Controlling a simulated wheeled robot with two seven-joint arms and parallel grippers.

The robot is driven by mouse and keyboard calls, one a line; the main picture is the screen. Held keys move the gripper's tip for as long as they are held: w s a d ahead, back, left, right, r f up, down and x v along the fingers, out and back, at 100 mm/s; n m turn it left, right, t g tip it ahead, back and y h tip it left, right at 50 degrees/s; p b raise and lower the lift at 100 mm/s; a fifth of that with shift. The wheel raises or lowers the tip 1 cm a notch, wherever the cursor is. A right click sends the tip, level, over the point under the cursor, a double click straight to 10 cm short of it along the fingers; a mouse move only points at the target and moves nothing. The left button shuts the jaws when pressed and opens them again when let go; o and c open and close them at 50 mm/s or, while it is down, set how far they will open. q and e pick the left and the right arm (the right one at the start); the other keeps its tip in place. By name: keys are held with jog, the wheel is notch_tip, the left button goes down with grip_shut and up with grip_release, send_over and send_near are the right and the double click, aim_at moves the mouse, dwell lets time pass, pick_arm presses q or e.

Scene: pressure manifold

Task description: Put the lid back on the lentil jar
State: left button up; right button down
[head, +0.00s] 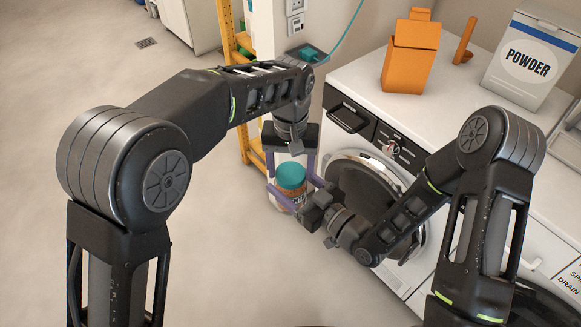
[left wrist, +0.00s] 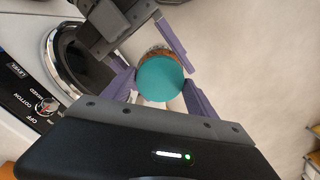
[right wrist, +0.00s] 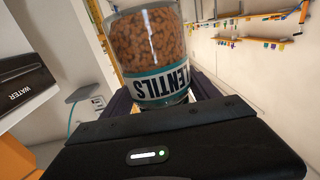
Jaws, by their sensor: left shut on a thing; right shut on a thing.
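The lentil jar (head: 296,196) is clear with brown lentils inside. Its LENTILS label (right wrist: 165,86) reads upside down in the right wrist view. My right gripper (head: 292,193) is shut on the jar from the side and holds it in the air in front of the washing machine. The teal round lid (head: 291,176) is at the top of the jar, between the purple fingers of my left gripper (left wrist: 160,88), which is shut on it from above. In the left wrist view the lid (left wrist: 160,77) covers most of the jar. Whether lid and rim touch cannot be told.
The washing machine (head: 350,160) with its round dark door stands right beside the grippers. On the white top are an orange carton (head: 410,55), an orange upright object (head: 464,40) and a POWDER box (head: 528,58). A yellow shelf frame (head: 235,60) stands behind. The floor at left is clear.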

pick_arm(q)
jog(key=c, duration=0.8)
jog(key=o, duration=1.6)
jog(key=shift+r, duration=3.75)
